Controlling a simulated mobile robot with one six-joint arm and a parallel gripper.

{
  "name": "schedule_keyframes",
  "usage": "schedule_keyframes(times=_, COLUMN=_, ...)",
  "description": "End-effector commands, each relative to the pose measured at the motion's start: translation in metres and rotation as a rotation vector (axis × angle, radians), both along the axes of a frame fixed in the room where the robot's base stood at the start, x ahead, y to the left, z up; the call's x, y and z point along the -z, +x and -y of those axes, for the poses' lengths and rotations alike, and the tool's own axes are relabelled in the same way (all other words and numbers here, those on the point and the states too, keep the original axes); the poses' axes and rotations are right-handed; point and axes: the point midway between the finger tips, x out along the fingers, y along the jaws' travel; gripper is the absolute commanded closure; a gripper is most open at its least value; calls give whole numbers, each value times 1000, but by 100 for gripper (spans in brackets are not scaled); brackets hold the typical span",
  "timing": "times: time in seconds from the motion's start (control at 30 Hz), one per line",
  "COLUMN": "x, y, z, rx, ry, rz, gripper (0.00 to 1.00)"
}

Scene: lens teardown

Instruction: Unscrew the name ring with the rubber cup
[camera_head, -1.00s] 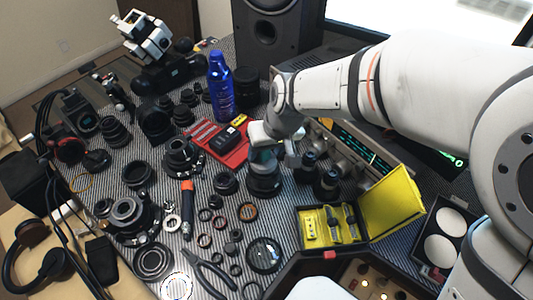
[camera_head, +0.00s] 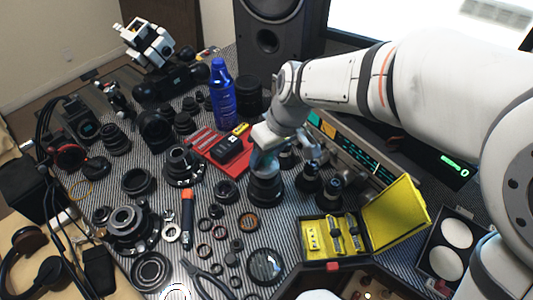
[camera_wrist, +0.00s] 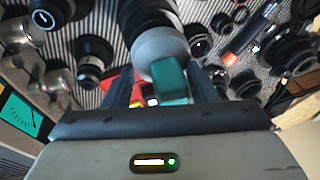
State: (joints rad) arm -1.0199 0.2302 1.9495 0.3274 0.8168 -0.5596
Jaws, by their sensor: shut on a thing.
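My gripper (camera_head: 268,146) is shut on the teal grip of the rubber cup (camera_head: 263,164), above a black lens (camera_head: 266,190) standing upright on the striped mat. In the wrist view my gripper (camera_wrist: 172,84) has its dark fingers on both sides of the teal grip. The cup's wide grey disc (camera_wrist: 158,46) lies over the end of the black lens (camera_wrist: 147,14). The cup appears to sit on the lens top, but I cannot tell how firmly it touches. The name ring is hidden under the cup.
A red tray (camera_head: 205,141) and a blue bottle (camera_head: 222,97) stand behind the lens. A yellow open case (camera_head: 391,214) is at the right front. Small black lens parts (camera_head: 329,192) stand close on the right. Loose rings (camera_head: 248,222) lie in front.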

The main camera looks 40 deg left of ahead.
Motion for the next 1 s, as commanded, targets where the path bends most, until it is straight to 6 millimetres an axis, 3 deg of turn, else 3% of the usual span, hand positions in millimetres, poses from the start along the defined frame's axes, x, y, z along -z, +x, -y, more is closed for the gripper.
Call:
schedule_keyframes(times=0.53, x=-12, y=0, z=0, rx=1, ry=3, rz=1, gripper=75)
schedule_keyframes(times=1.0, x=-41, y=1, z=-1, rx=0, ry=4, rz=3, gripper=75)
